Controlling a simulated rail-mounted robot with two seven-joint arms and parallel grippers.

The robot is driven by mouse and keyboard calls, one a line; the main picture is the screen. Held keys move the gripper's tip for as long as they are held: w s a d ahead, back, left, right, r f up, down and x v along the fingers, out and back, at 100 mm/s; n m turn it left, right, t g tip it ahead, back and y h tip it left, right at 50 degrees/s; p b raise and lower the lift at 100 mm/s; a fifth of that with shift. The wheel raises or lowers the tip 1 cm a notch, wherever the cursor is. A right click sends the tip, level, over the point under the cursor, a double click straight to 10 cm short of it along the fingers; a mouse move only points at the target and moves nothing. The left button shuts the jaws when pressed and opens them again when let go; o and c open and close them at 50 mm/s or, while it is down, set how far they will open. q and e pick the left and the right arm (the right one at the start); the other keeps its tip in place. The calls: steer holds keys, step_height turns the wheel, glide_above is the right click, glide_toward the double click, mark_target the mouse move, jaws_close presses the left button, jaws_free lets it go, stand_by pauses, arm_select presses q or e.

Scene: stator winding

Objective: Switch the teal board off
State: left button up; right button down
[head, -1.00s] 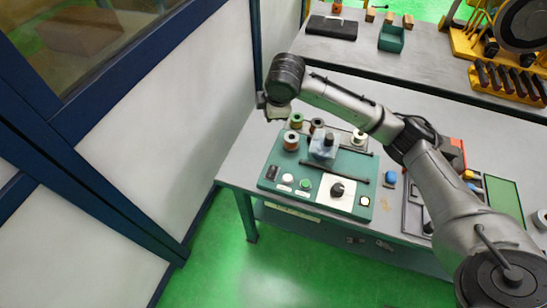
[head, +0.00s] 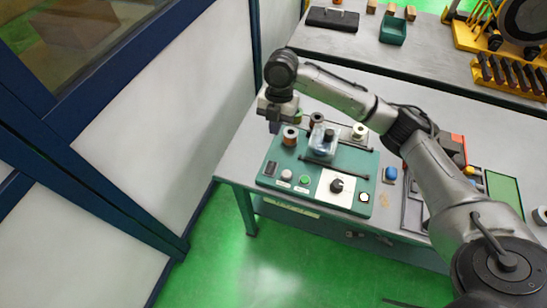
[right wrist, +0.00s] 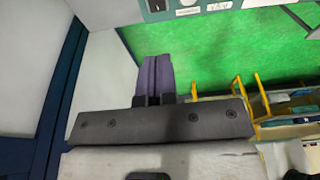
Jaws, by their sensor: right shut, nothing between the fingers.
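The teal board (head: 318,195) lies on the grey bench near its front left corner. It has a black rocker switch (head: 270,168) at its left end, a white button (head: 286,175), a green button (head: 304,180) and a black knob (head: 337,185) on a white plate. My right gripper (head: 274,125) is shut and empty, pointing down near the board's back left corner. In the right wrist view its closed fingers (right wrist: 154,78) show against the green floor, with the board's edge (right wrist: 210,10) and the switch (right wrist: 157,5) at the top. My left gripper is out of view.
A white wall panel (head: 190,100) is at the left.

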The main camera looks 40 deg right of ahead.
steer(key=b, duration=0.2)
glide_above(273, 165)
steer(key=x, duration=0.3)
steer(key=d+x, duration=0.1)
steer(key=x, duration=0.3)
steer(key=w+d+x, duration=0.1)
steer(key=x, duration=0.3)
steer(key=shift+w+d+f, duration=0.1)
steer(key=shift+d+f, duration=0.05)
steer(key=shift+f, duration=0.35)
steer(key=shift+d+f, duration=0.15)
steer(key=shift+f, duration=0.85)
steer(key=shift+w, duration=0.1)
